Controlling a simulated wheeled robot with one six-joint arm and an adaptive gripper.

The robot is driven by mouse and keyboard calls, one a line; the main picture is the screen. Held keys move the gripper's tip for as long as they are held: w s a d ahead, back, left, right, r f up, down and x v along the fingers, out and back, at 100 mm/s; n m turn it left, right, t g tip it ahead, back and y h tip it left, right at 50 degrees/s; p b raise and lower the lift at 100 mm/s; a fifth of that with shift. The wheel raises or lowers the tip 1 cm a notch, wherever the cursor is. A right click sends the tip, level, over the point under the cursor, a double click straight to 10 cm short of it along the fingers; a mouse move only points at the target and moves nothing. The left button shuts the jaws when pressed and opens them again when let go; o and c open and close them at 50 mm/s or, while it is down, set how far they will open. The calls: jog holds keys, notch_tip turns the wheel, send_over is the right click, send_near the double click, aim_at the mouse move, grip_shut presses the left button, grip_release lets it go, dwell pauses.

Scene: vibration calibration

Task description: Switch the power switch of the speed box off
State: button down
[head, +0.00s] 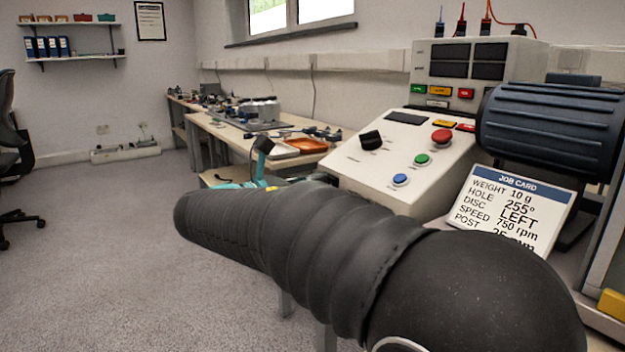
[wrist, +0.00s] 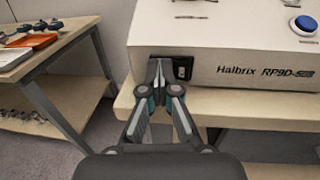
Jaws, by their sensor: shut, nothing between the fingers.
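The speed box (head: 385,165) is a cream sloped console with a black knob and blue, green and red buttons, on a bench at the right in the head view. Its front face (wrist: 235,72), lettered "Halbrix RP9D", shows in the wrist view. The power switch (wrist: 183,68) is a black rocker in a dark recess at the left of that face. My gripper (wrist: 157,64) is shut and empty, its tips at the face just left of the switch. I cannot tell whether they touch. The rocker's position is too small to read. In the head view my arm hides most of the gripper.
A job card (head: 515,210) stands right of the console, with a dark ribbed cylinder (head: 555,125) behind it. A side bench holds an orange tray (wrist: 32,43). Open floor (head: 110,220) lies to the left.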

jog(key=shift+s+a, duration=0.1)
jog(key=shift+a, duration=0.1)
jog(key=w+a+p+v, duration=0.1)
jog(key=v, duration=0.5)
jog(key=w+a+p+v, duration=0.1)
jog(key=p+v, duration=0.1)
jog(key=v, duration=0.5)
jog(key=shift+w+a+p, duration=0.15)
jog(key=shift+a+p, duration=0.05)
jog(key=shift+p, duration=0.1)
